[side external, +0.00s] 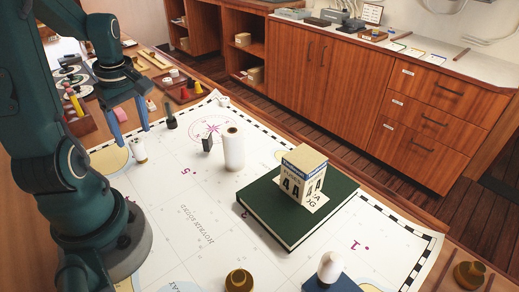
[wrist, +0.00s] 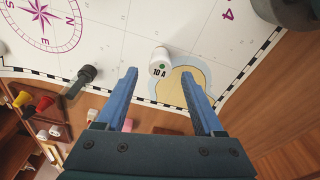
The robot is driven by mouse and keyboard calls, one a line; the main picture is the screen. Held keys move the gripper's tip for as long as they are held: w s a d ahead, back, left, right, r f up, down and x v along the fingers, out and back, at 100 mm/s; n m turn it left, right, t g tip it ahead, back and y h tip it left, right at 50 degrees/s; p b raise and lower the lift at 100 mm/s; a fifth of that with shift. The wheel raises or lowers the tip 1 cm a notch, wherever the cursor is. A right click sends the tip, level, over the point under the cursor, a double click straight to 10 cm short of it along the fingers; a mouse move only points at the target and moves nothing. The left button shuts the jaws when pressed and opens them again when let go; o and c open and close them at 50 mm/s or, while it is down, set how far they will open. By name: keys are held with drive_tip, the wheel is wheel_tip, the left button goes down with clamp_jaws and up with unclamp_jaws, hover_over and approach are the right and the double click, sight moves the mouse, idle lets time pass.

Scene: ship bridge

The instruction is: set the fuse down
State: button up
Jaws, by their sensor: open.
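A small white fuse (side external: 139,152) stands on the chart (side external: 190,196) in the side view, below my gripper (side external: 134,137). A box marked with fuse lettering (side external: 304,172) sits on a dark green book (side external: 290,226).
A taller white cylinder (side external: 233,150), a small dark block (side external: 207,144) and a dark peg (side external: 170,115) stand right of the fuse. Coloured pieces (side external: 187,92) sit near the far edge. A white knob-shaped thing (side external: 330,266) and a brass one (side external: 239,281) stand in front.

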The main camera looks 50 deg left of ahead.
sight(139, 143)
wheel_tip(139, 143, up, 8)
drive_tip(key=d, duration=0.1)
drive_tip(key=w+d+m+t+h, duration=0.1)
drive_tip(key=d+m+t, duration=0.5)
drive_tip(key=d+m, duration=1.4)
drive_tip(key=shift+w+d+r+m, duration=0.3)
drive_tip(key=shift+w+d+r, duration=0.05)
drive_tip(key=shift+w, duration=0.25)
